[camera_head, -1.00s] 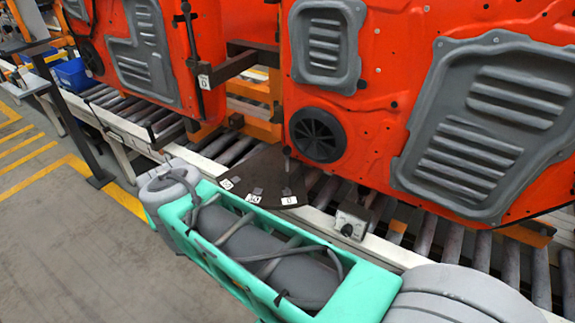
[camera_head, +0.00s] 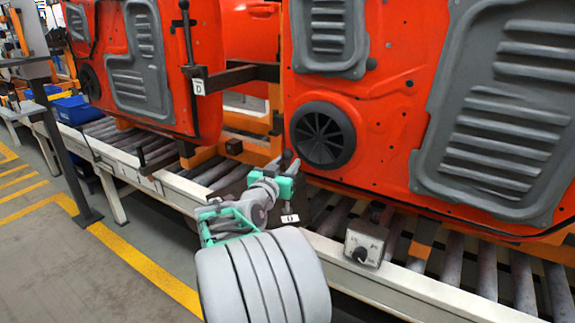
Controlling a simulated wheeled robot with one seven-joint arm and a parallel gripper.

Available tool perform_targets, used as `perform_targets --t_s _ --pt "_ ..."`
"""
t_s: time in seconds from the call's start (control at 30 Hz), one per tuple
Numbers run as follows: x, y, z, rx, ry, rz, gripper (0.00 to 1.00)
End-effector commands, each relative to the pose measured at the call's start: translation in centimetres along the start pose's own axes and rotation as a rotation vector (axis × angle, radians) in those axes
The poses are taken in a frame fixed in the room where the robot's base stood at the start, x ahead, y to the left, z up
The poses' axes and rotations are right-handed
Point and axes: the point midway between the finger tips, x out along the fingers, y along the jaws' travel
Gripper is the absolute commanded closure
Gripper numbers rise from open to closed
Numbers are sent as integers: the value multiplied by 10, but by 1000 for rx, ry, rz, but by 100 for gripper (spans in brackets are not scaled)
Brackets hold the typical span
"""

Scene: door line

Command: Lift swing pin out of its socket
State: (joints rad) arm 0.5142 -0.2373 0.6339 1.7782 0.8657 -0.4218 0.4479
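A thin dark upright pin with a rounded top (camera_head: 288,154), which I take to be the swing pin, stands at the dark plate on the conveyor's near rail. My gripper (camera_head: 287,182), grey and teal, is right at this pin and hides most of its shaft. I cannot tell whether the fingers touch it or are closed on it. The dark plate (camera_head: 236,188) is mostly hidden behind my arm; a white label (camera_head: 290,218) shows at its front edge. The pin's socket is hidden.
Two orange door panels (camera_head: 395,110) (camera_head: 207,65) hang above the roller conveyor. A dark bracket (camera_head: 243,76) labelled D, with an upright black rod (camera_head: 187,35), spans the gap. A grey box with a knob (camera_head: 366,243) sits on the rail right of my gripper. A dark post (camera_head: 60,130) stands left.

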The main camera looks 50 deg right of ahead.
Motion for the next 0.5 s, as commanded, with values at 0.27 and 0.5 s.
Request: perform_targets --t_s 0.27,0.5 --pt "10 0 1 -1 -1 -1 64" --pt "9 0 1 -1 -1 -2 78"
